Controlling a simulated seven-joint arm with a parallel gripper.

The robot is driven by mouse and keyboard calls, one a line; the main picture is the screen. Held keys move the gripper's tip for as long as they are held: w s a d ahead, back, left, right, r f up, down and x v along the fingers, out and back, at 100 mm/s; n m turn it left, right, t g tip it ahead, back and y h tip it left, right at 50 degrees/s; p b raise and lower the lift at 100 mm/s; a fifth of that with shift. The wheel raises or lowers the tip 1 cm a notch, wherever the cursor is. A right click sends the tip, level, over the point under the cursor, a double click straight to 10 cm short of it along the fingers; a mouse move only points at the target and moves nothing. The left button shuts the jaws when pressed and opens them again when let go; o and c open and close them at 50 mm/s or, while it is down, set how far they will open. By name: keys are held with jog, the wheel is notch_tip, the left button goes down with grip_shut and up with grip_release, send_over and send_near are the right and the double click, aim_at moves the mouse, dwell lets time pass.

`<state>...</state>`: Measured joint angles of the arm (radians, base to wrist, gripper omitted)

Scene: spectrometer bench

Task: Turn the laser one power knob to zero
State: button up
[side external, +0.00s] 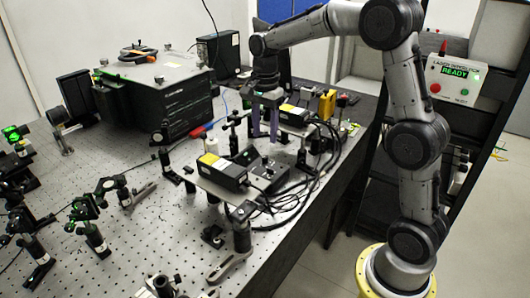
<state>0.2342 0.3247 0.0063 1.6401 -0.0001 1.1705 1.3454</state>
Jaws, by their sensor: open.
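My gripper (264,136) points down over the optical bench with its two purple fingers apart and nothing visible between them. A low black control box (268,178) with small knobs on top sits below and in front of the fingers in the picture. A black laser module (222,171) with a yellow label stands on a raised plate to the left of the control box. No contact with a knob is visible.
Black cables (310,180) loop right of the control box near the bench edge. A large black instrument box (155,95) stands at the back left. Posts and optics stand on the perforated bench (150,225). A panel (455,80) reading READY stands at right.

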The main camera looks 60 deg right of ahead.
aim_at(265, 157)
notch_tip(265, 157, down, 7)
jog(key=shift+f, duration=0.1)
jog(key=shift+c, duration=0.2)
grip_shut()
dwell(0.3)
